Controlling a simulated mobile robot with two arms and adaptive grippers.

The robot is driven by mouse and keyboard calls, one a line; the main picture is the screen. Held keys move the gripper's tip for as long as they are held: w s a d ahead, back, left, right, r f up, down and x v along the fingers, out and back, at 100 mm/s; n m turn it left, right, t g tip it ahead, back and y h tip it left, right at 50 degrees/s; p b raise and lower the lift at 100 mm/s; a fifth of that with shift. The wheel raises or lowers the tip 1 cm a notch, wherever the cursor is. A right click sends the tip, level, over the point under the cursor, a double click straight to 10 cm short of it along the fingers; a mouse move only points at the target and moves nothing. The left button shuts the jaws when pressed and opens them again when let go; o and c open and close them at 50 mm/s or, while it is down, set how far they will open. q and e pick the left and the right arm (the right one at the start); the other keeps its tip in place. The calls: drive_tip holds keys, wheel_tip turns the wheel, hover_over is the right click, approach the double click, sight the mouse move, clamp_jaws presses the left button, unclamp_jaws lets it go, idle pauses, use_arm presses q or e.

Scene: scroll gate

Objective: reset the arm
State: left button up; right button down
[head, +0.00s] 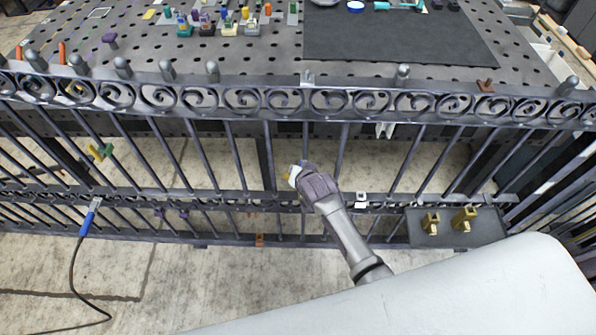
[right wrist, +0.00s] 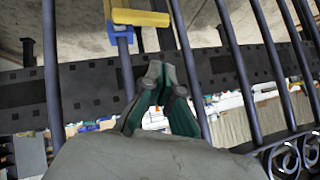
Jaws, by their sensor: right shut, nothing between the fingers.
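My right gripper (head: 297,178) is in front of the middle of the dark metal scroll gate (head: 345,101), its arm reaching up from the bottom of the head view. In the right wrist view its fingers (right wrist: 158,70) meet at the tips, with nothing between them. A yellow piece with a blue part (right wrist: 140,17) sits on a bar ahead of the fingertips, apart from them. In the head view a small white and yellow piece (head: 293,175) shows beside the gripper, partly hidden by it. My left gripper is not in view.
A perforated table (head: 270,55) behind the gate holds a black mat (head: 390,40) and several small coloured parts. A dark plate (head: 455,228) with two brass pieces is at the right. A blue-handled cable (head: 88,220) hangs at the left. Floor at lower left is mostly clear.

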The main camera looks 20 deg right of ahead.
drive_tip(key=r+v, duration=0.1)
drive_tip(key=v, duration=0.5)
drive_tip(key=s+f+n+g+b, duration=0.1)
drive_tip(key=s+f, duration=0.4)
drive_tip(key=f, duration=0.3)
drive_tip(key=s+d+f+n+g, duration=0.1)
drive_tip(key=s+f+n+g, duration=0.1)
drive_tip(key=s+f, duration=0.5)
drive_tip(key=s+f+n+g+b, duration=0.1)
drive_tip(key=s+f, duration=0.2)
drive_tip(key=f, duration=0.7)
drive_tip(key=s+d+f+n+g, duration=0.1)
drive_tip(key=s+d+f, duration=0.2)
drive_tip(key=s, duration=0.7)
drive_tip(key=s+d+f+n+g+b, duration=0.1)
drive_tip(key=s+d+f+g, duration=0.1)
drive_tip(key=s+f, duration=0.6)
drive_tip(key=s+d+f+n+g+h+b, duration=0.1)
drive_tip(key=s+d+f, duration=0.3)
drive_tip(key=s, duration=0.8)
drive_tip(key=shift+s+f+n+g, duration=0.2)
drive_tip(key=shift+f+n+g, duration=0.1)
drive_tip(key=shift+f+g, duration=0.3)
